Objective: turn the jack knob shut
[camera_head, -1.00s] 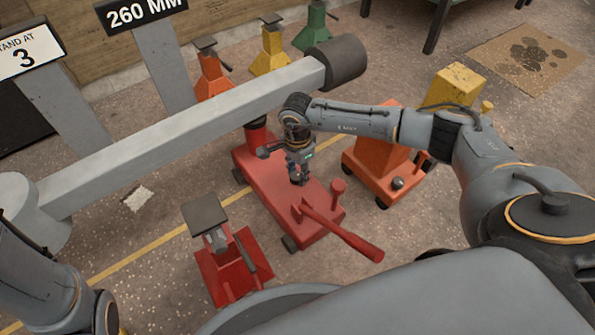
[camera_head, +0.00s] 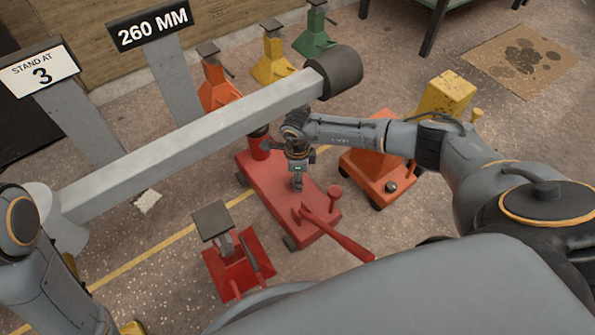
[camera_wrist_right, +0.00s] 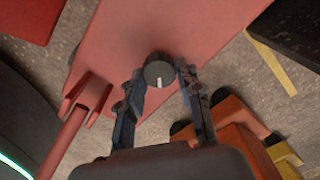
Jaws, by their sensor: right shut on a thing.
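The red jack (camera_head: 262,190) stands on the floor, with its long red handle (camera_head: 345,240) pointing to the lower right. Its dark round knob (camera_wrist_right: 159,75) shows in the right wrist view, with a white mark pointing toward my palm. My right gripper (camera_head: 297,186) reaches down over the jack body. In the right wrist view its fingers (camera_wrist_right: 162,82) stand on either side of the knob, shut on it.
A long grey beam (camera_head: 190,135) with a dark end crosses above the jack's far end. A red stand (camera_head: 235,265) is left of the jack, an orange jack (camera_head: 375,175) right. Orange, yellow and green stands (camera_head: 314,38) are behind. Signs read "260 MM" (camera_head: 152,27) and "STAND AT 3" (camera_head: 40,70).

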